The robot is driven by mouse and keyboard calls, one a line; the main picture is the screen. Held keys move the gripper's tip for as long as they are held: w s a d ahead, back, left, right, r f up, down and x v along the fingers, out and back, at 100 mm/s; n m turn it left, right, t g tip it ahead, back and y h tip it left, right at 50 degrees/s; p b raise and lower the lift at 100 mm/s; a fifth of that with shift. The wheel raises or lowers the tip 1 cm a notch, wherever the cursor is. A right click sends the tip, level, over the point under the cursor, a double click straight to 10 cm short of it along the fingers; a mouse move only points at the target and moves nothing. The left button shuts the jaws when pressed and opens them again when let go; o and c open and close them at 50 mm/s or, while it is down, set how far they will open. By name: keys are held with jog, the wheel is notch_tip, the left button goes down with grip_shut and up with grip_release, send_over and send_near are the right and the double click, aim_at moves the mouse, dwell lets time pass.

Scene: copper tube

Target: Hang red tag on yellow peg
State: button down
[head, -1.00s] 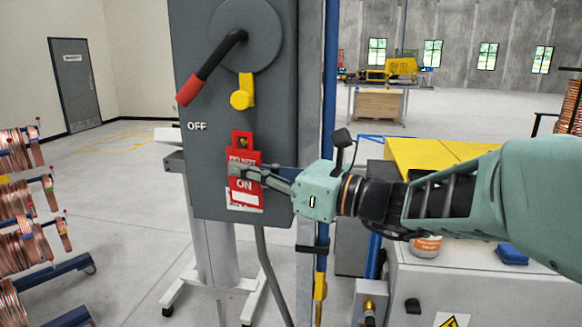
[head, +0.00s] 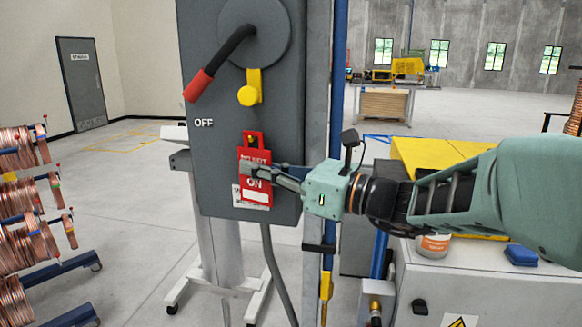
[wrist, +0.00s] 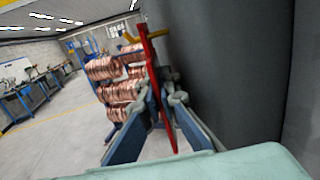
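The yellow peg (head: 250,94) sticks out of the grey switch box below the round lever hub. The red tag (head: 257,190) hangs upright in front of the box, below the peg and apart from it in the head view. A hole shows near its top. My gripper (head: 246,169) comes from the right and is shut on the tag's middle. In the wrist view the tag (wrist: 153,65) is edge-on between my gripper's two fingers (wrist: 160,98), with a yellow part, probably the peg (wrist: 159,33), beside its top. The gap from tag to box is hard to judge.
The red-tipped lever (head: 218,66) slants down left toward the OFF label above the tag. The grey box (head: 215,165) stands close behind the tag. Copper coil racks (head: 30,225) are at left. A cabinet (head: 480,285) with a yellow top lies under my arm.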

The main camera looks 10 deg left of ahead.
jog(key=c, duration=2.1)
grip_release()
jog(key=shift+d, duration=0.15)
